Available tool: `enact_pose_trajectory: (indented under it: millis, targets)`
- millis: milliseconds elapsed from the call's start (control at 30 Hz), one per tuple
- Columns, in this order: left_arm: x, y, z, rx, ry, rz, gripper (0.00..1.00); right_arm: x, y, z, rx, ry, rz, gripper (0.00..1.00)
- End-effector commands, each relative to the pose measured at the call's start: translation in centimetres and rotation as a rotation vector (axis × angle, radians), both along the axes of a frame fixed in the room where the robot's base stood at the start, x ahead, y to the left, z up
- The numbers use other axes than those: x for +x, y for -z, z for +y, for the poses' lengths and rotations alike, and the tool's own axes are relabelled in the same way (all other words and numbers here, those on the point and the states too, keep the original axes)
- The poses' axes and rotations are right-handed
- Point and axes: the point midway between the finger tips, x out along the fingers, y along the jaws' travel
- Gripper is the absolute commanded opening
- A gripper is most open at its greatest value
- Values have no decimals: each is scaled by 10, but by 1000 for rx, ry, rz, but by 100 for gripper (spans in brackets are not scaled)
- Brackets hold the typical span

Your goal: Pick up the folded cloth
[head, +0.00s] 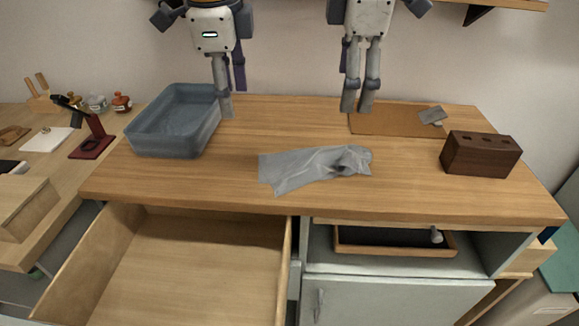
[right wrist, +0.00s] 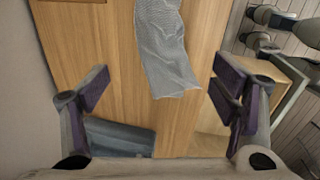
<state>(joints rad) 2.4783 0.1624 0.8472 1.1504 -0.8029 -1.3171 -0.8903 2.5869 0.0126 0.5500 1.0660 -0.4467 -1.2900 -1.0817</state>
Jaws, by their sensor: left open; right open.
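The folded cloth (head: 305,168) is grey and lies rumpled on the middle of the wooden worktop. Its left end is spread flat and its right end is bunched up. In the right wrist view the cloth (right wrist: 165,50) runs down from the top edge, between and beyond the fingers. My right gripper (head: 357,108) is open and empty, behind the cloth at the back of the worktop. Its spread fingers (right wrist: 160,78) also show in the right wrist view. My left gripper (head: 231,103) is open and empty, beside the blue-grey bin's right edge. Neither gripper touches the cloth.
The blue-grey bin (head: 135,143) stands at the worktop's left. A dark wooden block with holes (head: 480,154) stands right, near a brown board (head: 385,121) with a small grey item (head: 432,116). An open, empty drawer (head: 180,270) juts out in front. Worktop around the cloth is clear.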

Motion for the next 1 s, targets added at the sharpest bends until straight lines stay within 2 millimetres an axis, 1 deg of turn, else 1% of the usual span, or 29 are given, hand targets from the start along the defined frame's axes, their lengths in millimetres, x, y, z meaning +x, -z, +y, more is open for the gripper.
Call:
enact_pose_trajectory:
  millis: [33,133,467,533,567,667,800,900,1000]
  targets:
    - [0,-2,0,0,0,-3,50,-1,-7,0,0,0,-2,80]
    - [-1,-4,0,0,0,-5,50,-2,-15,0,0,1,0,80]
    - [-1,-3,0,0,0,-4,50,-2,-17,0,0,0,3,80]
    - [-1,-3,0,0,0,-4,50,-3,-23,0,0,0,1,80]
    - [-1,-3,0,0,0,-4,50,-3,-28,0,1,0,0,80]
    - [-1,-3,0,0,0,-5,50,-6,-52,0,0,1,-4,80]
    - [-1,-4,0,0,0,-5,50,-13,-94,1,1,1,-3,80]
    - [-1,-3,0,0,0,-5,50,-17,-116,1,2,1,-2,80]
    - [-1,-3,0,0,0,-5,50,-18,-126,0,0,1,1,80]
